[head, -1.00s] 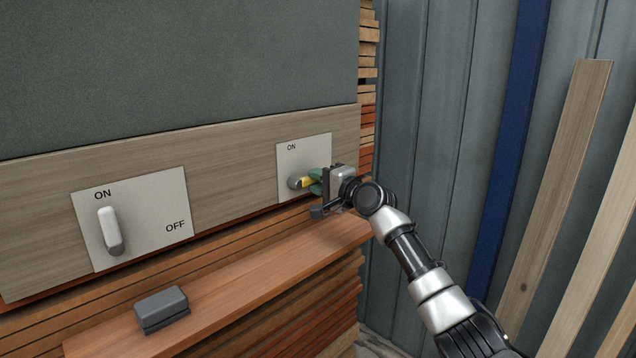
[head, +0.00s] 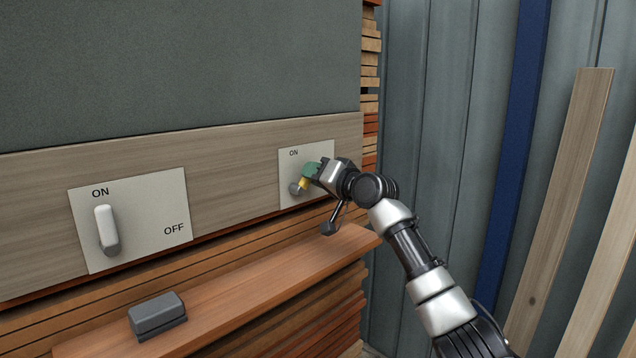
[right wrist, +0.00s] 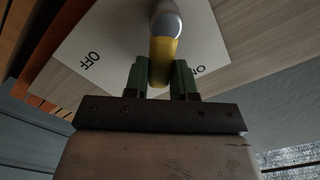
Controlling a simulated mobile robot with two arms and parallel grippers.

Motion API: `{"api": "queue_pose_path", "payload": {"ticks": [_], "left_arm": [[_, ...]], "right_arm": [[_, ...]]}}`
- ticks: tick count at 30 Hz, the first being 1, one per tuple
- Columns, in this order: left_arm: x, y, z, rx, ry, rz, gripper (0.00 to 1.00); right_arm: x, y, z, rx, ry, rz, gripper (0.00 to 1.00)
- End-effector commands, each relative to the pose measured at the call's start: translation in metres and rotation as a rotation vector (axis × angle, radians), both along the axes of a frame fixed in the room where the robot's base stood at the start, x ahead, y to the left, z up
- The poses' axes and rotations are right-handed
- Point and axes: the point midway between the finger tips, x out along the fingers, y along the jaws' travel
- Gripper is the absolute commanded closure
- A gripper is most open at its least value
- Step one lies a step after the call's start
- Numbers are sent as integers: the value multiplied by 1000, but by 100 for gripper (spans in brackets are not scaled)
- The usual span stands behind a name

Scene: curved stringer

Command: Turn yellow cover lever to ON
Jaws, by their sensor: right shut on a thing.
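The yellow cover lever (head: 304,184) sits on a grey round pivot (head: 294,188) on the right-hand panel (head: 290,163). The lever slants up and to the right from the pivot, between the ON and OFF directions. My right gripper (head: 312,173) is shut on it. In the right wrist view the green fingers (right wrist: 160,78) stand on both sides of the yellow lever (right wrist: 163,55), with the grey pivot (right wrist: 166,22) beyond. In the head view the gripper hides the panel's right part, and OFF is not visible there. My left gripper is not in view.
A second panel (head: 150,235) on the left has a white lever (head: 106,229) pointing up at ON. A grey block (head: 157,315) lies on the wooden ledge (head: 240,290) below. Wooden planks (head: 565,190) lean on the corrugated wall at the right.

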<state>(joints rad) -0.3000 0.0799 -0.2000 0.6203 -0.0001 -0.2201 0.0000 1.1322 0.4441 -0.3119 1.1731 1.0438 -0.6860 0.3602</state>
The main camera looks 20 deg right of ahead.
Motion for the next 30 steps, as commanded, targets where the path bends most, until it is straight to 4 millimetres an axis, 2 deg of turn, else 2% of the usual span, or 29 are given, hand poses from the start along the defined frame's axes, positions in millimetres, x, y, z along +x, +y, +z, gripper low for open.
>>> {"api": "queue_pose_path", "payload": {"ticks": [18, 30], "left_arm": [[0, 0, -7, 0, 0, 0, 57], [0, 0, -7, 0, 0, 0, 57]], "right_arm": [[-8, 21, 8, -503, -200, 1, 100], [-11, 28, 9, -658, -264, 1, 100]]}}
